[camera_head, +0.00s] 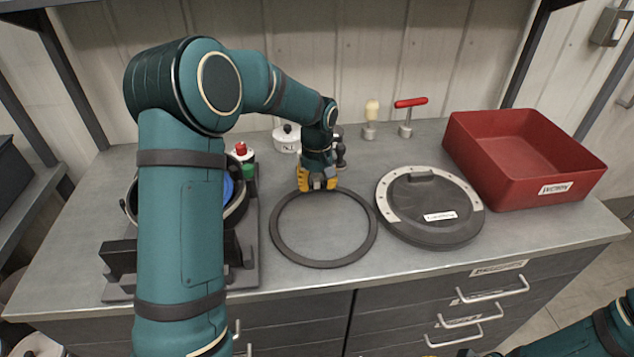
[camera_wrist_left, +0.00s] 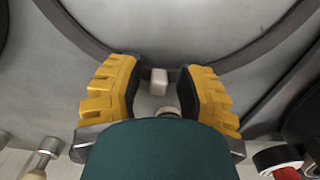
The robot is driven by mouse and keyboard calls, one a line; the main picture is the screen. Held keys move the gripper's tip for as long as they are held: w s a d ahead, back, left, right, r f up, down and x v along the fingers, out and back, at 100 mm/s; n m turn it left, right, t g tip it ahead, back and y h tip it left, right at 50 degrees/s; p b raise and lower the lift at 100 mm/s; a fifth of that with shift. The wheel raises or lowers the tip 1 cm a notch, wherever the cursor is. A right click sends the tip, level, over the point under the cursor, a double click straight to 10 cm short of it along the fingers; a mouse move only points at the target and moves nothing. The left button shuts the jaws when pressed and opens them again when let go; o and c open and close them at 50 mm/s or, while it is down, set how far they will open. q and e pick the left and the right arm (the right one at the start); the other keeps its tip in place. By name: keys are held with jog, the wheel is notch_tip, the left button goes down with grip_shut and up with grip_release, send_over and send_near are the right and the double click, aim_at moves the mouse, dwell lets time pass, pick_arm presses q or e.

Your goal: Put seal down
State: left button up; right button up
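The seal, a thin dark ring (camera_head: 275,237), lies flat on the grey bench in the head view, between the black pot and the round lid. My left gripper (camera_head: 318,186) is at the ring's far edge, pointing down. In the left wrist view its yellow fingers (camera_wrist_left: 160,75) stand apart, with a small pale block (camera_wrist_left: 158,82) between them that I cannot identify. The seal's dark band (camera_wrist_left: 85,40) curves past just beyond the fingertips. Of my right gripper, only a yellow sliver shows at the bottom edge of the head view.
A round dark lid (camera_head: 425,237) lies right of the seal, and a red bin (camera_head: 515,185) stands further right. A black pot on a dark stand (camera_head: 250,265) is at left, partly behind my left arm. Small items, including a red-handled tool (camera_head: 408,115), stand at the back.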

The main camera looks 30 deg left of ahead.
pick_arm(q)
jog(key=shift+r, duration=0.1)
notch_tip(320, 180, up, 12)
jog(key=p, duration=0.3)
dwell(0.7)
